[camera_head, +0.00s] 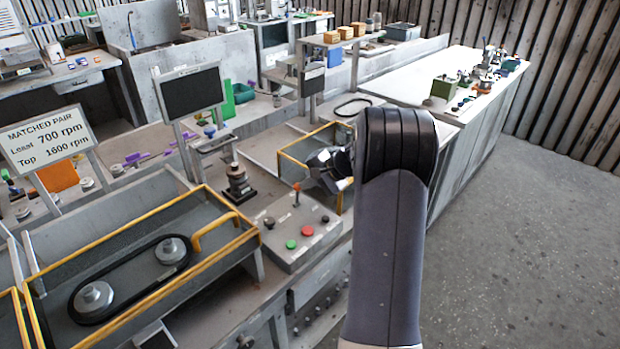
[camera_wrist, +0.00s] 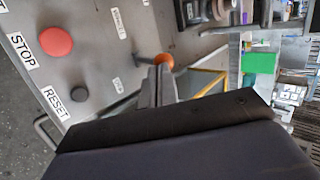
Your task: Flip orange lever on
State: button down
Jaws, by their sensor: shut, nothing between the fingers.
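The orange lever (camera_head: 297,187) stands up from the back of a grey control box (camera_head: 290,262) in the head view. In the wrist view its orange knob (camera_wrist: 164,60) shows right at the fingertips, partly covered by them. My gripper (camera_head: 309,183) is just to the right of the lever in the head view. In the wrist view the fingers (camera_wrist: 157,72) are together and hold nothing. I cannot tell whether they touch the lever.
The box carries a red STOP button (camera_wrist: 56,42), a black RESET button (camera_wrist: 80,95) and a green button (camera_head: 291,244). A yellow-edged belt tray (camera_head: 130,235) lies to the left. A dark cylindrical fixture (camera_head: 238,185) stands behind the box. Open floor (camera_head: 530,240) lies to the right.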

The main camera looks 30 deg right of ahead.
jog(key=shift+w+a+r+b, duration=0.1)
jog(key=shift+w+a+b, duration=0.15)
jog(key=shift+w, duration=0.35)
jog(key=shift+w+a+r+b, duration=0.1)
jog(key=shift+w+a+b, duration=0.15)
jog(key=shift+w, duration=0.4)
jog(key=shift+w+a+r+b, duration=0.15)
jog(key=shift+w+b, duration=0.15)
jog(key=shift+w, duration=0.3)
jog(key=shift+r, duration=0.2)
jog(key=shift+r+p, duration=0.5)
jog(key=shift+r, duration=0.1)
jog(key=shift+s+d+r, duration=0.1)
jog(key=shift+s+r, duration=0.15)
jog(key=shift+r, duration=0.2)
jog(key=s+d+r, duration=0.1)
jog(key=r, duration=0.5)
jog(key=s+d+r, duration=0.1)
jog(key=d+r, duration=0.1)
jog(key=r, duration=0.3)
jog(key=shift+s+d+r, duration=0.25)
jog(key=shift+d+r, duration=0.05)
jog(key=shift+r, duration=0.1)
